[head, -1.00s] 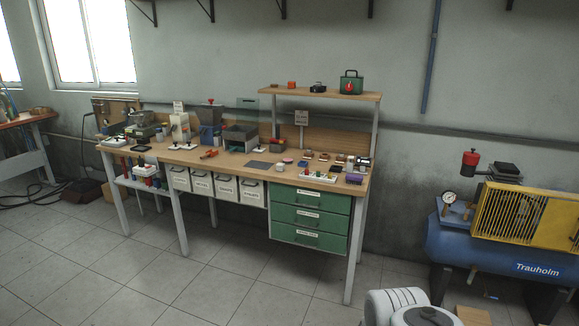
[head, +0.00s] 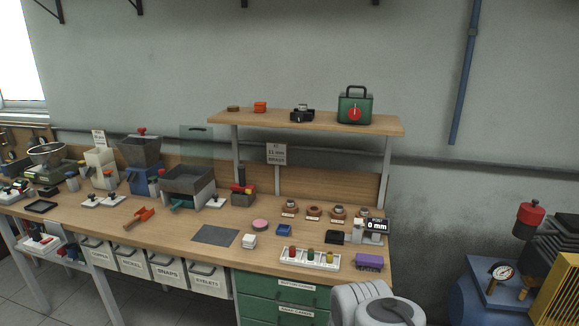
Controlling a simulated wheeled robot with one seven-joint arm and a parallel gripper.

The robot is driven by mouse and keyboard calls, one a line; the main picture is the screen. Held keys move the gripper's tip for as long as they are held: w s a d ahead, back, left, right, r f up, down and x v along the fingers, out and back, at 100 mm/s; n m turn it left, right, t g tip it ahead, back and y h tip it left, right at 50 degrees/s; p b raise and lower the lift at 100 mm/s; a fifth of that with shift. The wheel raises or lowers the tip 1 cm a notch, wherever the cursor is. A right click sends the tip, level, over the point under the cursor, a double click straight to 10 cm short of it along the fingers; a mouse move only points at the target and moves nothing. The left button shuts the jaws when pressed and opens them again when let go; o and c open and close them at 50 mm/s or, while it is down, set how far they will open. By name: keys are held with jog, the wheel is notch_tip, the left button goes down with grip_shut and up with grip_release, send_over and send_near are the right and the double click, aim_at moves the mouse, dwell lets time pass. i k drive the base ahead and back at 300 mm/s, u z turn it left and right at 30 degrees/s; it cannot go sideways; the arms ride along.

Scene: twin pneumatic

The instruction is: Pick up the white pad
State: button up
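What looks like the white pad is a small white blocky piece (head: 249,241) on the workbench top (head: 160,226), near the front edge in the head view. It sits just right of a dark grey mat (head: 215,235). It seems to be stacked in layers, but it is too small to be sure. A round pink piece (head: 260,224) lies just behind it and a blue block (head: 284,230) is to its right. My gripper is not in view; only a grey-white part of my own arm shows at the bottom right.
A white tray of coloured pieces (head: 310,258) and a purple block (head: 369,261) stand to the right. A digital gauge (head: 371,231) is behind them. An orange-handled tool (head: 139,218) lies to the left. A raised shelf (head: 310,121) overhangs the back. A blue compressor (head: 490,295) stands at right.

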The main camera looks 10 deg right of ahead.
aim_at(248, 241)
jog(key=i, duration=0.85)
jog(key=z, duration=0.25)
